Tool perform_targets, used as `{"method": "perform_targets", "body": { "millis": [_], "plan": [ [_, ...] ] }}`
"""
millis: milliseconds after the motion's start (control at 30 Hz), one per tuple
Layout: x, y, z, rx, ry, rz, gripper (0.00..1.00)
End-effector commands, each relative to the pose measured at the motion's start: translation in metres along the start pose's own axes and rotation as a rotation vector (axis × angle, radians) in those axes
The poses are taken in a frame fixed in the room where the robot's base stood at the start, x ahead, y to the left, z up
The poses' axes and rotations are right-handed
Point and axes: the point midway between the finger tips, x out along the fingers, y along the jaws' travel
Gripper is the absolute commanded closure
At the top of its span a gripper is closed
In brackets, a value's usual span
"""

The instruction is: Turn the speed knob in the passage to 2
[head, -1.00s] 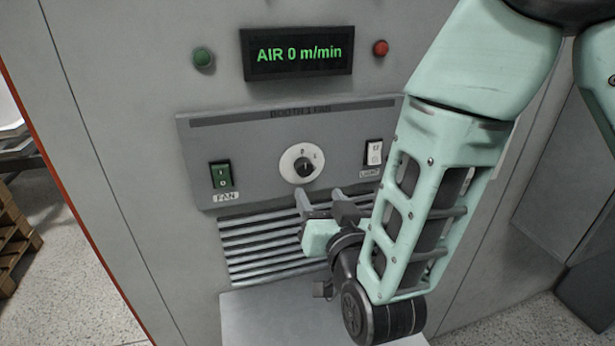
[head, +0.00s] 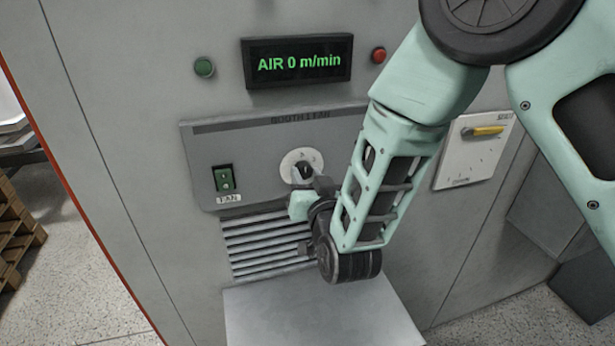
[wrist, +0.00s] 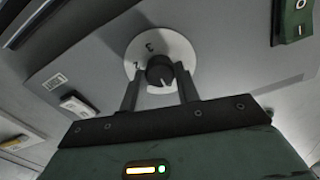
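The speed knob (head: 303,172) is a black knob on a round white dial (head: 291,158) on the grey booth panel. In the wrist view the knob (wrist: 159,70) sits on the dial (wrist: 177,45), with a 3 and a 2 readable on its rim. A white mark on the knob points toward the bottom of the wrist view, away from those digits. My gripper (head: 312,184) is at the dial, partly covering the knob in the head view. In the wrist view its two fingers stand apart, one on each side of the knob; a gap shows, and firm contact cannot be seen.
A display (head: 298,61) reads AIR 0 m/min. A green fan switch (head: 223,178) lies left of the dial. A slatted vent (head: 262,246) and a pale ledge (head: 320,312) are below. A white panel with a yellow handle (head: 483,132) is at right. My arm hides the light switch.

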Motion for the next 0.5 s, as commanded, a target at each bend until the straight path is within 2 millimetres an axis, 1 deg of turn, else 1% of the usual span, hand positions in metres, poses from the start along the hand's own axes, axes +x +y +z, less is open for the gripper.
{"method": "perform_targets", "body": {
  "millis": [33, 67, 333, 500],
  "plan": [
    [-0.0001, 0.0002, -0.0001, 0.0, 0.0, 0.001, 0.88],
    [-0.0001, 0.0002, -0.0001, 0.0, 0.0, 0.001, 0.91],
    [-0.0001, 0.0005, 0.0008, 0.018, 0.002, 0.001, 0.91],
    [0.0002, 0.0016, 0.0031, 0.08, 0.003, 0.001, 0.91]
  ]
}}
